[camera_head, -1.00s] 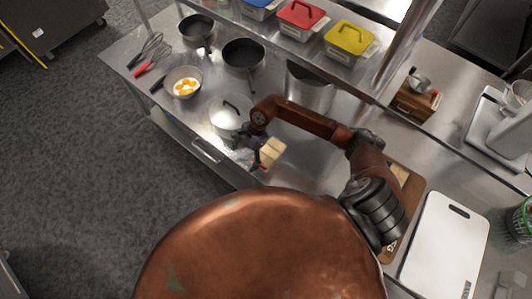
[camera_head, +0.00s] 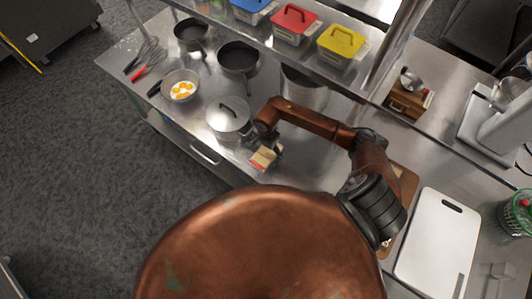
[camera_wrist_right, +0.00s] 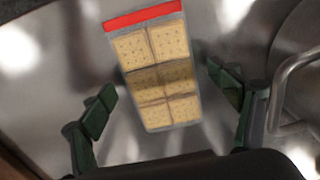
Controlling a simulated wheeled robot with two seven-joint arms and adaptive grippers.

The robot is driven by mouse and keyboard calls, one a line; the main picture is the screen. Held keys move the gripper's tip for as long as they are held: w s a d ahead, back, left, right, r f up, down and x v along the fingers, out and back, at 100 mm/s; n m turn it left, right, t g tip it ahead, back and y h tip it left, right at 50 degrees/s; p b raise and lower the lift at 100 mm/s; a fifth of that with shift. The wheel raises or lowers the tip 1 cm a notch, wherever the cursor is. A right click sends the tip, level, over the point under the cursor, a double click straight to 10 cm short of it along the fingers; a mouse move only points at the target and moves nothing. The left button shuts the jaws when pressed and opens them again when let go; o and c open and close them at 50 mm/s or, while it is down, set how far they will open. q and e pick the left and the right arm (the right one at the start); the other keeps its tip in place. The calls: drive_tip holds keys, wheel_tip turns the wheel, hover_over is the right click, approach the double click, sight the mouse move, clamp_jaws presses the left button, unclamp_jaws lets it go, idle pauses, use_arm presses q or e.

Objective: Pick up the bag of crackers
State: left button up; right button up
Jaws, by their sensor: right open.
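The bag of crackers (camera_head: 264,157) lies on the steel counter near its front edge, just right of the lidded pot. In the right wrist view the bag (camera_wrist_right: 160,70) is clear with a red top strip and several square crackers inside. My right gripper (camera_head: 267,146) is above the bag in the head view. In the right wrist view its green fingers (camera_wrist_right: 162,97) are spread apart, one on each side of the bag, and touch nothing that I can see. My left gripper is in neither view.
The lidded pot (camera_head: 228,116) stands close to the left of the bag; its handle shows in the wrist view (camera_wrist_right: 292,85). A bowl with eggs (camera_head: 181,87) and pans (camera_head: 238,60) stand further left. A white cutting board (camera_head: 438,245) lies at the right.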

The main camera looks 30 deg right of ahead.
drive_tip(key=shift+c, duration=0.6)
drive_tip(key=c, duration=1.2)
